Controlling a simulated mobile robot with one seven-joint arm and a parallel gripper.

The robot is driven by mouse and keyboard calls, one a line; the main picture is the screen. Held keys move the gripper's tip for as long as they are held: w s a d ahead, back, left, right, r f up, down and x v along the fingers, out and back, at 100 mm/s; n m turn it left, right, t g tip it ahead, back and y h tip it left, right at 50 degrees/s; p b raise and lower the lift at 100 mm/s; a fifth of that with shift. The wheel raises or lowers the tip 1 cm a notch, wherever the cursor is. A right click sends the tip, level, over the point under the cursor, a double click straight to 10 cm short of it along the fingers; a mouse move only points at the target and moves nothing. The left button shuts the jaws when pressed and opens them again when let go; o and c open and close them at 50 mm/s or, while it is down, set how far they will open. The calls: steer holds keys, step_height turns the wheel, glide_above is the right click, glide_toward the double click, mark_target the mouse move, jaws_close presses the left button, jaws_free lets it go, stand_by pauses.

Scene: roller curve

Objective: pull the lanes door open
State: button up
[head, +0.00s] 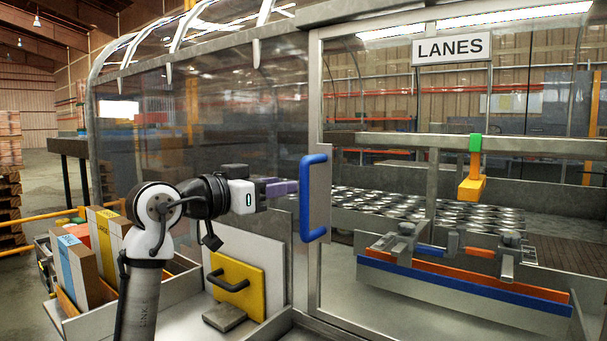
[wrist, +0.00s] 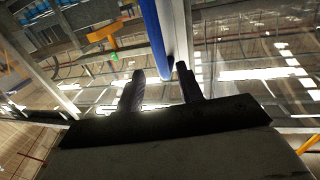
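The lanes door (head: 316,100) is a clear panel in a grey frame under a white LANES sign (head: 450,49); it looks shut. Its blue upright handle (head: 308,228) is on the door's left edge, on a grey plate. My gripper (head: 296,187) reaches in from the left at the handle's mid-height, its purple fingers just short of or at the bar. In the wrist view my gripper (wrist: 160,68) has its two dark fingers apart, with nothing held. The blue handle (wrist: 152,35) shows ahead, lined up with the gap between them. I cannot tell whether they touch it.
A yellow panel with a black handle (head: 238,287) stands below my arm. Boxes (head: 101,245) sit in a tray at lower left. Behind the door are metal rollers (head: 430,208), an orange-and-blue bar fixture (head: 465,278) and a hanging yellow block (head: 472,188).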

mark_target(301, 182)
steer(key=p+x, duration=0.2)
steer(key=x, duration=0.5)
steer(key=shift+w+d, duration=0.15)
steer(key=shift+d, duration=0.05)
jaws_close()
